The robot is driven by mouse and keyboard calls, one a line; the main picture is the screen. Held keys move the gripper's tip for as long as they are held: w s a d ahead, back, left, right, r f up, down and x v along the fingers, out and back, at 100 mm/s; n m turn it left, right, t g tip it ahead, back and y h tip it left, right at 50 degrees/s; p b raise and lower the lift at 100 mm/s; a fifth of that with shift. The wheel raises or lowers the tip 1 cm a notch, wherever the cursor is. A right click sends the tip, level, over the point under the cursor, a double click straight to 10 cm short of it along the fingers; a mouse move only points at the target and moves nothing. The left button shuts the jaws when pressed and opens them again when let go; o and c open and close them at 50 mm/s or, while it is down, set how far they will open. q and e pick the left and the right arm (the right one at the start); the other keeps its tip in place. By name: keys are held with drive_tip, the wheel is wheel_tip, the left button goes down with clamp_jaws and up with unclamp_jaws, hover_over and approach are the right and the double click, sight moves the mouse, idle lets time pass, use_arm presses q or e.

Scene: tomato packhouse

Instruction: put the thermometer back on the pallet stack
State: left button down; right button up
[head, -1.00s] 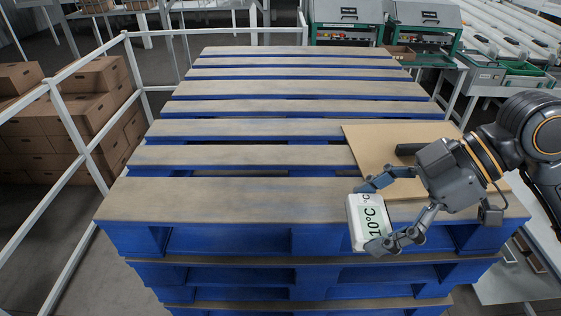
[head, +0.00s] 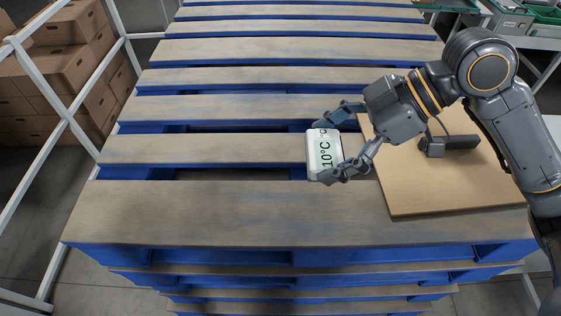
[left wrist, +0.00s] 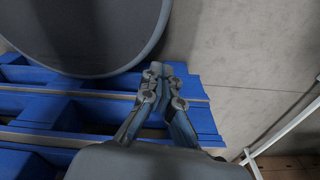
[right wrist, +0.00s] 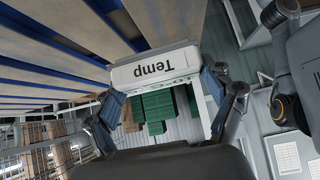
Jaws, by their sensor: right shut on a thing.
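The thermometer (head: 322,158) is a small white box with a display that reads 10°C. My right gripper (head: 342,146) is shut on it, with a finger on each of two opposite sides. The stack has blue pallets with worn wooden tops. My left gripper (left wrist: 164,72) is shut and empty beside blue pallet edges, outside the head view.
A tan board (head: 440,190) lies on the stack's near right, with a dark object (head: 450,143) on it. A white railing (head: 75,110) and cardboard boxes (head: 60,70) stand at the left. The left and middle slats are clear.

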sight(306, 145)
drive_tip(key=a+f, duration=0.1)
drive_tip(key=w+a, duration=0.1)
drive_tip(key=w+a+f+p, duration=0.1)
drive_tip(key=a, duration=0.1)
drive_tip(key=shift+f, duration=0.3)
drive_tip(key=a+f, duration=0.1)
drive_tip(key=f, duration=0.1)
drive_tip(key=w+a+f+p, duration=0.1)
drive_tip(key=shift+a+f, duration=0.3)
drive_tip(key=shift+f, duration=0.1)
drive_tip(key=f+p, duration=0.1)
drive_tip(key=f, duration=0.2)
drive_tip(key=shift+w+a+p, duration=0.2)
drive_tip(key=shift+a+p, duration=0.2)
drive_tip(key=shift+f, duration=0.4)
drive_tip(key=shift+s+d+f, duration=0.1)
use_arm(q)
drive_tip(key=r, duration=0.1)
drive_tip(key=w+r, duration=0.1)
drive_tip(key=r, duration=0.2)
drive_tip(key=shift+w+r, duration=0.25)
use_arm(e)
drive_tip(key=shift+f, duration=0.1)
drive_tip(key=o, duration=1.2)
use_arm(q)
drive_tip(key=shift+w, duration=0.15)
